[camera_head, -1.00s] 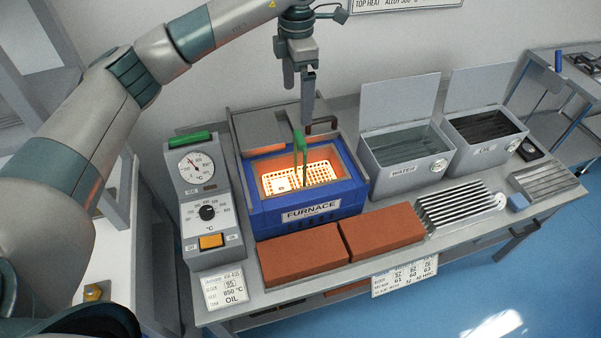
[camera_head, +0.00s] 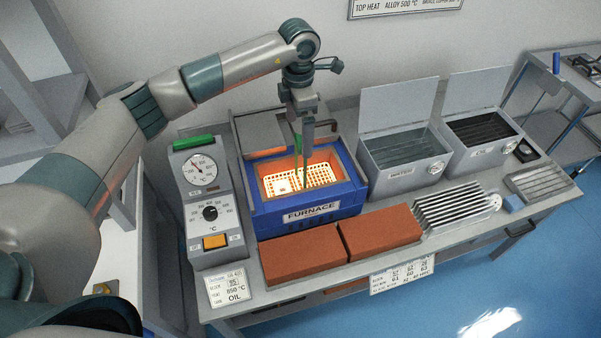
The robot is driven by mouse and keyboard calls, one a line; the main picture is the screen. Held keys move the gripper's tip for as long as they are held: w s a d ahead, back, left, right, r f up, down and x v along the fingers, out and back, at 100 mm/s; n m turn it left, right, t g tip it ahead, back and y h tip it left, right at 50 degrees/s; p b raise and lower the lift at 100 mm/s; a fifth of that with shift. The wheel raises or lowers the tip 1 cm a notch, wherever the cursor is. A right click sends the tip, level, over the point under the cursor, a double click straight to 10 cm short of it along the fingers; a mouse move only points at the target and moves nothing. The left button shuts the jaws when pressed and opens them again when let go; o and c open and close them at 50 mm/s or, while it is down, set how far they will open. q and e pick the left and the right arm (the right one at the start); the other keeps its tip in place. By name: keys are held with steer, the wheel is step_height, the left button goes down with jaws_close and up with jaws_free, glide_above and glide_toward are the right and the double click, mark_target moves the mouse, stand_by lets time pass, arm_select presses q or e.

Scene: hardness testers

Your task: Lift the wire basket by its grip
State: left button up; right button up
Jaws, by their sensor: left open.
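The wire basket (camera_head: 318,175) sits glowing inside the open blue furnace (camera_head: 268,221). Its tall green grip (camera_head: 297,138) stands up from it and is partly hidden by my left gripper. My left gripper (camera_head: 309,145) points down over the furnace with its jaws open. Its fingers are right at the grip and overlap it in the picture. I cannot tell whether the grip is between the fingers or just behind them. My right gripper is not in view.
A control box (camera_head: 212,225) with dials stands left of the furnace. The water tank (camera_head: 400,165) and oil tank (camera_head: 487,143), lids raised, stand to the right. Red-brown bricks (camera_head: 303,258) lie in front, with a metal rack (camera_head: 455,208) beside them.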

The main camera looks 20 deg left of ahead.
mark_target(300, 141)
arm_select(q)
steer(key=shift+f+p, duration=0.4)
steer(key=shift+f, duration=1.3)
steer(key=shift+s+d+f+p, duration=0.1)
steer(key=shift+f+p, duration=0.65)
steer(key=shift+p, duration=0.1)
step_height(300, 141, down, 3)
steer(key=shift+d+r+p, duration=0.1)
steer(key=shift+p, duration=0.65)
steer(key=shift+f, duration=0.45)
steer(key=shift+c, duration=0.4)
steer(key=c, duration=1.8)
steer(key=shift+r, duration=0.1)
